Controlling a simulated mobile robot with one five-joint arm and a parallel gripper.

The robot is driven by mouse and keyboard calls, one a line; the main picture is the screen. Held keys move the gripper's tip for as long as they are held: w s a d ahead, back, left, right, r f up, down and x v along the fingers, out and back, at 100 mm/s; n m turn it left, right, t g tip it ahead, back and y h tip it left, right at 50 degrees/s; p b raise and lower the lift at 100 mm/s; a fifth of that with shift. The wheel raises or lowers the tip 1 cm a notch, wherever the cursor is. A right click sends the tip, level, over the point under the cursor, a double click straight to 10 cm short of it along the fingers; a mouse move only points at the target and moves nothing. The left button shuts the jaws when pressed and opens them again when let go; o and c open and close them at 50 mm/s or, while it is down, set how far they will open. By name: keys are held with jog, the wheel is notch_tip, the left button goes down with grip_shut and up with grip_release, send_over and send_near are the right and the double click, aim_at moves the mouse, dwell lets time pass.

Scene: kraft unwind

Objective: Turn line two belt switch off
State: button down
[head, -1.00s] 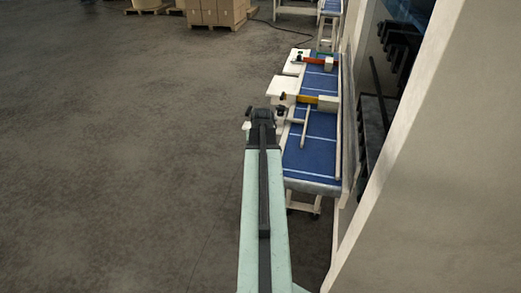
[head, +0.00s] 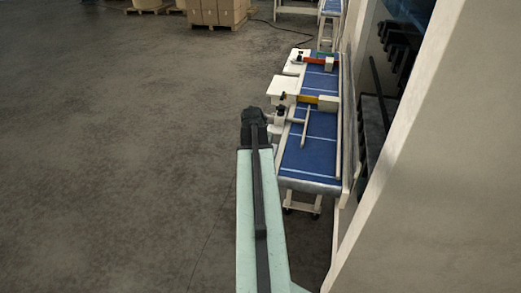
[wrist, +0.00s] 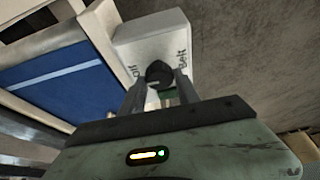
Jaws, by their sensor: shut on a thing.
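In the wrist view a black rotary knob (wrist: 158,74) sits on the face of a white switch box (wrist: 153,38). Dark lettering stands on both sides of the knob; the right word looks like "belt", the left one is hard to read. The fingers of my gripper (wrist: 159,82) come up on both sides of the knob and are shut on it. In the head view a white box (head: 281,86) stands at the left side of the blue belt, just beyond my arm's end. My fingers cannot be made out there.
The blue belt (head: 309,152) with white lines runs along the right, with a yellow bar (head: 308,99) and a red bar (head: 314,60) across it. A large pale panel (head: 440,170) fills the right side. Open floor (head: 120,150) lies left; cartons (head: 215,12) stand far back.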

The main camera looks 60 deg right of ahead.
jog(key=shift+a, duration=0.1)
jog(key=c, duration=0.9)
grip_release()
jog(key=p+v, duration=0.7)
jog(key=shift+a+r, duration=0.1)
jog(key=shift+r, duration=0.25)
